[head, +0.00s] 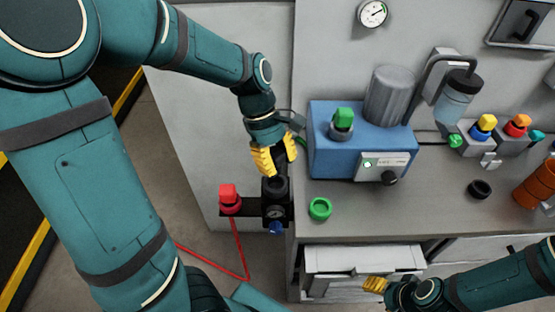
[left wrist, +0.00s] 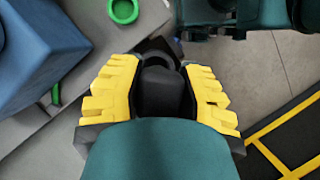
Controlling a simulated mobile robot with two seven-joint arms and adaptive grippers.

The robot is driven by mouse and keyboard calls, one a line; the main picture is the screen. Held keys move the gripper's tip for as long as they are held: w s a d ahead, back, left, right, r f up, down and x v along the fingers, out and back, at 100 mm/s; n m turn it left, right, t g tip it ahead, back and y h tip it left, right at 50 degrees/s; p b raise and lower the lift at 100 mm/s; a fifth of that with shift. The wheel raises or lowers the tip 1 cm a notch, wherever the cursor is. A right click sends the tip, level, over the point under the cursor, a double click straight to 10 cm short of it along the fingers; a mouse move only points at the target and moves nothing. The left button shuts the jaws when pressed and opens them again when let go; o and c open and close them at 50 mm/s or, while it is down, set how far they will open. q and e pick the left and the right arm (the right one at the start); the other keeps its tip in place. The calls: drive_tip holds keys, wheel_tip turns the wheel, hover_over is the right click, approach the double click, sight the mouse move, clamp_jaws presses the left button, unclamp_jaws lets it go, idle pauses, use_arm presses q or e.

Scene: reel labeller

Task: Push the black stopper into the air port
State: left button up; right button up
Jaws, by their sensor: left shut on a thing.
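My left gripper (head: 274,158) points down above the black air unit (head: 276,210) beside the bench's left edge. The unit's round air port (head: 275,187) faces up, just below the yellow fingers. In the left wrist view, the left gripper (left wrist: 163,92) is shut on the black stopper (left wrist: 160,92), which sits between the yellow fingers. The port's dark rim (left wrist: 153,58) shows just past the stopper; I cannot tell whether they touch. In the head view the fingers hide the stopper. My right gripper (head: 377,285) is low at the right; its opening is unclear.
A red cap (head: 229,196) with a red hose stands left of the air unit. A green ring (head: 320,208) and a black ring (head: 479,188) lie on the grey bench (head: 430,205). A blue pump box (head: 330,155) stands close right of my left gripper.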

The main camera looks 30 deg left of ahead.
sight(282, 196)
use_arm(q)
drive_tip(key=shift+f, duration=0.15)
drive_tip(key=shift+f+b, duration=1.85)
drive_tip(key=shift+f, duration=1.3)
drive_tip(key=shift+s+f+p, duration=0.2)
drive_tip(key=shift+f+p, duration=0.1)
drive_tip(key=shift+p, duration=0.1)
drive_tip(key=o, duration=1.1)
